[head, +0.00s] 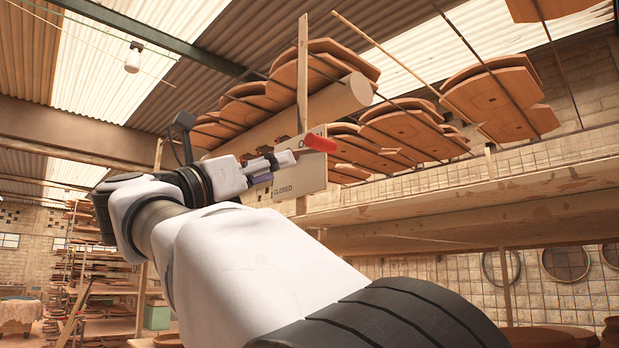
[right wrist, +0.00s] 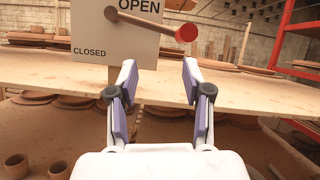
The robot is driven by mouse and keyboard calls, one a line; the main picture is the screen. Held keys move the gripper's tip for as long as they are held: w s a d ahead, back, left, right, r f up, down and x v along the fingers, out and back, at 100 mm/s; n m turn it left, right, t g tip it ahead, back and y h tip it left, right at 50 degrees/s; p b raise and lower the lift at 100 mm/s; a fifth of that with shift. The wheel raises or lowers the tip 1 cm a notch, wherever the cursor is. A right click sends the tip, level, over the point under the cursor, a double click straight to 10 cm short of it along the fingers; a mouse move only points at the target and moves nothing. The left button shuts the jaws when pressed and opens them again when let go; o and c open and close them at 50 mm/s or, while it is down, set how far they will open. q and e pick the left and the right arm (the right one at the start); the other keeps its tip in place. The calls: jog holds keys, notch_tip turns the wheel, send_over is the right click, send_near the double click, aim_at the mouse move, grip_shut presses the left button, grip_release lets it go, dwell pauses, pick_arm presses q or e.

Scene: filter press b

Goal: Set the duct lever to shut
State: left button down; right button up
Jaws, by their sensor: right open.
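The duct lever has a red grip (head: 321,144) and sits on a pale plate (head: 312,178) marked OPEN and CLOSED. In the right wrist view the lever (right wrist: 148,23) runs from its pivot at left to the red end at right, sloping slightly down, below the word OPEN on the plate (right wrist: 90,38). CLOSED is at the plate's lower left. My right gripper (right wrist: 159,68) is open and empty, with the red end beyond its fingertips, above the right finger in the picture. In the head view my right gripper (head: 275,165) is beside the plate, partly hiding it.
A round pale duct (head: 343,98) runs behind the plate, which is fixed to a wooden post (head: 302,75). Shelves (head: 480,205) with stacked clay pieces stand behind and to the right. In the wrist view a red frame (right wrist: 285,35) stands at right.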

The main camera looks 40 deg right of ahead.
aim_at(305, 143)
jog(key=s+r+m, duration=0.2)
jog(key=s+r, duration=0.1)
jog(key=shift+s+a+r+g+p, duration=0.1)
jog(key=shift+s+r+g+p, duration=0.05)
jog(key=shift+s+g+p, duration=0.2)
jog(key=p+x, duration=0.1)
jog(key=x, duration=0.1)
jog(key=p+x, duration=0.1)
jog(key=x, duration=0.1)
jog(key=f+p+x, duration=0.1)
jog(key=x, duration=0.2)
jog(key=shift+w+d, duration=0.3)
jog(key=shift+w, duration=0.1)
jog(key=shift+d+r, duration=0.1)
jog(key=shift+d, duration=0.2)
jog(key=shift+s, duration=0.1)
jog(key=shift+s+a, duration=0.1)
jog(key=shift+a, duration=0.1)
grip_shut()
